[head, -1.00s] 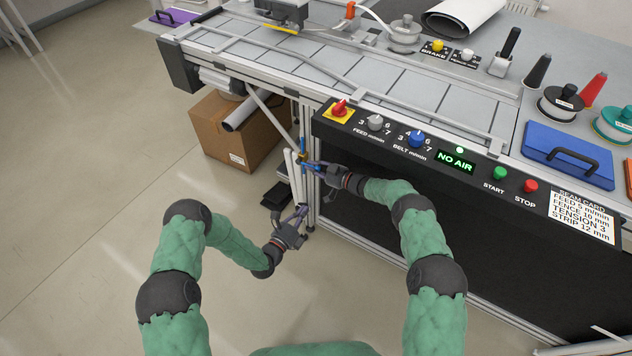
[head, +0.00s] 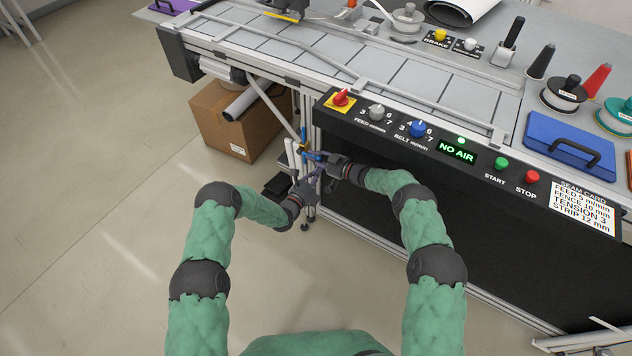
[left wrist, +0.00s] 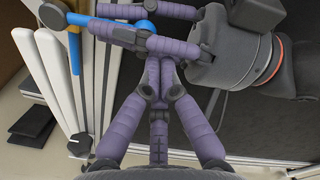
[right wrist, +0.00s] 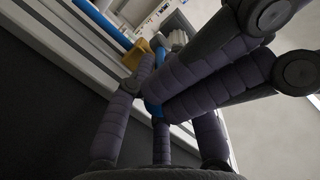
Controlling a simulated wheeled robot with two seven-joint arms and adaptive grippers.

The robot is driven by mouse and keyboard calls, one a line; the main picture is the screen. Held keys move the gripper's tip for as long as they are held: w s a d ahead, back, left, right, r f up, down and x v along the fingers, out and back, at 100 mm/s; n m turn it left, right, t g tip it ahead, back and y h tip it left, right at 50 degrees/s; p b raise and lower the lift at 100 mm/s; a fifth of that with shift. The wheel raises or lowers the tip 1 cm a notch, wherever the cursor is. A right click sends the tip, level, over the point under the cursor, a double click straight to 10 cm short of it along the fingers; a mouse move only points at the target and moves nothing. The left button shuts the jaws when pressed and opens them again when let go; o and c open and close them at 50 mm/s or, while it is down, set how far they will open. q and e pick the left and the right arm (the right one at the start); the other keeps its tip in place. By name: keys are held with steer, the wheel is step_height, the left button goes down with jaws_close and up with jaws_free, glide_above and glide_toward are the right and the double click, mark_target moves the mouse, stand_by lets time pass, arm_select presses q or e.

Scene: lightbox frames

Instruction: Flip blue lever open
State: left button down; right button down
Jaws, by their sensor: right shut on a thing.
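The blue lever (head: 313,156) is on the brass-coloured valve at the bench's front left leg. My right gripper (head: 323,159) is shut on the lever. In the right wrist view, part of the blue lever (right wrist: 152,108) shows between the purple fingers, beside the brass valve body (right wrist: 134,54); the fingers hide the rest. My left gripper (head: 312,178) is just below the right one. In the left wrist view, its fingers (left wrist: 160,66) come together with nothing visible between them, close below the right gripper's fingers (left wrist: 125,28).
A blue pipe (left wrist: 75,75) runs down from the valve beside white posts (left wrist: 50,75). A cardboard box (head: 222,120) stands on the floor behind to the left. The control panel (head: 395,127) overhangs to the right and reads NO AIR. The floor at left is clear.

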arm_select(q)
steer(key=shift+w+r, duration=0.2)
steer(key=shift+w, duration=0.1)
arm_select(e)
steer(key=shift+s+d+f, duration=0.1)
steer(key=shift+d+f, duration=0.05)
steer(key=shift+f, duration=0.1)
